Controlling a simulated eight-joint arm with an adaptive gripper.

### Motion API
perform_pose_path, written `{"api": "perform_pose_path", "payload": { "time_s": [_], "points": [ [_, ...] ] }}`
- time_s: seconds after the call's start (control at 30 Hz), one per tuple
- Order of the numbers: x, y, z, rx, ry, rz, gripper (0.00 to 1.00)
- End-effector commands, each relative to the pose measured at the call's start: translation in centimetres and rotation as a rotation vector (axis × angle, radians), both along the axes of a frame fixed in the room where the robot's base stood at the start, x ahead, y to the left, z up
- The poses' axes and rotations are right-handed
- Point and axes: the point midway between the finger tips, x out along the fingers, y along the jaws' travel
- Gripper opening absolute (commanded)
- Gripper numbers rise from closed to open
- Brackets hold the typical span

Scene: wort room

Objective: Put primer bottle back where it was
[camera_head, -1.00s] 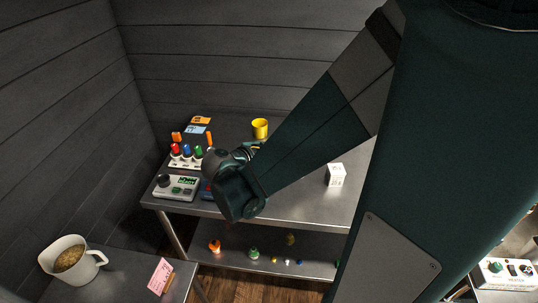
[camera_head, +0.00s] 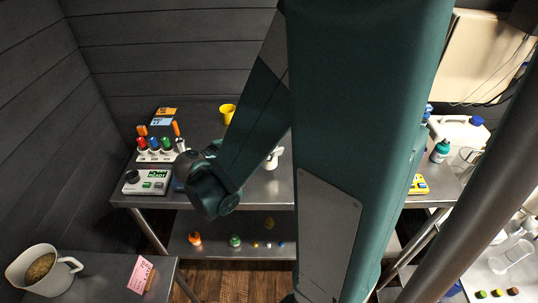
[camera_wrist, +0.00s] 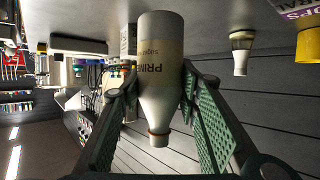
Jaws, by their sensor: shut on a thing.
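The primer bottle (camera_wrist: 160,62) is white with a tan label reading "PRIM…" and appears upside down in the wrist view. My gripper (camera_wrist: 158,85) has its two green ridged fingers on either side of it and is shut on it. In the head view my wrist (camera_head: 208,180) is over the left part of the steel table (camera_head: 250,190). The fingers and the bottle cannot be made out clearly there, being largely hidden by my arm.
Near my wrist are a rack (camera_head: 157,156) of coloured-capped bottles, a device (camera_head: 147,182) with a green display, and a yellow cup (camera_head: 227,114). A white object (camera_head: 273,158) is right of my arm.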

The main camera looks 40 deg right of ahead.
Motion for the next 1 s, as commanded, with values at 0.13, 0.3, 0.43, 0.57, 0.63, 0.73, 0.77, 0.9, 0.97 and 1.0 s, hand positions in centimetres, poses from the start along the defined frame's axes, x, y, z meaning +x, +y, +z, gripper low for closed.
{"api": "perform_pose_path", "payload": {
  "time_s": [0.13,0.3,0.43,0.57,0.63,0.73,0.77,0.9,0.97,1.0],
  "points": [
    [0.0,0.0,-1.5,0.0,0.0,0.0,0.18],
    [0.0,0.0,-2.9,0.0,0.0,0.0,0.18],
    [0.0,0.0,-3.3,0.0,0.0,0.0,0.18],
    [0.0,0.0,-3.3,0.0,0.0,0.0,0.18],
    [0.0,0.0,-3.3,0.0,0.0,0.0,0.18],
    [0.0,0.0,-3.3,0.0,0.0,0.0,0.18],
    [0.0,0.0,-3.3,0.0,0.0,0.0,0.18],
    [0.0,0.0,-3.7,0.0,0.0,0.0,0.18],
    [0.0,0.0,-3.6,0.0,0.0,0.0,0.4],
    [0.0,0.0,-3.6,0.0,0.0,0.0,0.45]
  ]
}}
